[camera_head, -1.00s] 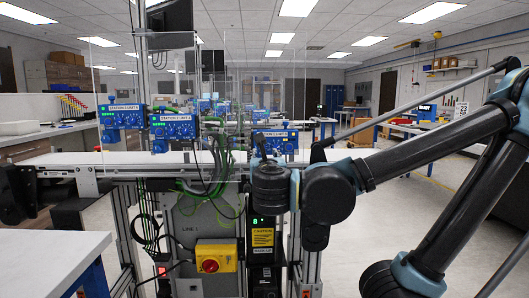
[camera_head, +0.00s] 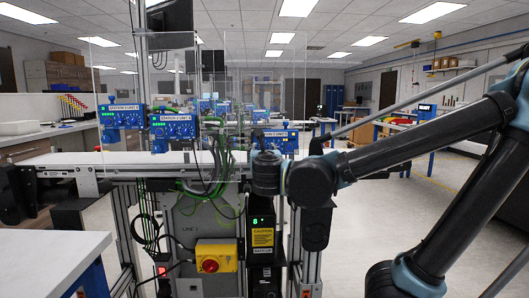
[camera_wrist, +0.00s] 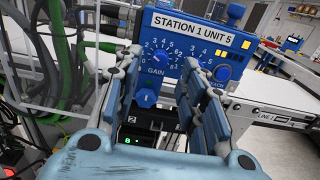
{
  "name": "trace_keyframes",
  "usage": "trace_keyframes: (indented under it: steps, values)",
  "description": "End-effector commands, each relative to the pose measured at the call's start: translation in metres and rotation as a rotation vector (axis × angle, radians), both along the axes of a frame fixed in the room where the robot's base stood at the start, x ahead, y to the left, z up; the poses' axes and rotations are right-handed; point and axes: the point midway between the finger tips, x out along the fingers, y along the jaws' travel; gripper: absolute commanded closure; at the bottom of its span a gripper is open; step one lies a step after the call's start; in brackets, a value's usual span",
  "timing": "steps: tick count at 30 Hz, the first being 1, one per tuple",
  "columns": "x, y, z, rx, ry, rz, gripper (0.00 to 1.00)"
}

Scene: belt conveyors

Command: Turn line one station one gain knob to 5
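The blue STATION 1 UNIT 5 panel (camera_wrist: 205,28) fills the upper middle of the wrist view. Its gain knob (camera_wrist: 160,57) is a small blue dial with a white mark, ringed by white numbers above the GAIN label. The mark seems to point up and left, but its exact reading is unclear. My gripper (camera_wrist: 163,65) is open, with one finger on each side of the gain dial in the picture. Contact with the knob cannot be told. In the head view the panel (camera_head: 280,140) is partly covered by my arm, and the fingers are hidden.
Green cables (camera_wrist: 60,50) hang left of the panel. A conveyor rail marked LINE 1 (camera_wrist: 280,117) runs at right. A yellow box with a red switch (camera_head: 212,257) is below the conveyor (camera_head: 110,164).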

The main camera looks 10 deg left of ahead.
Motion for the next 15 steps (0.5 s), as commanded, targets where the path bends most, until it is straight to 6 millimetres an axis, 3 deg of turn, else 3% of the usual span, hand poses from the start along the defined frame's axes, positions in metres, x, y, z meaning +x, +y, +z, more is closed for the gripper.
trace_keyframes:
  steps: [7,15]
  values:
    - [0.024,0.005,0.000,0.000,0.000,-0.003,0.62]
    - [0.035,0.008,0.000,0.000,0.000,-0.001,0.62]
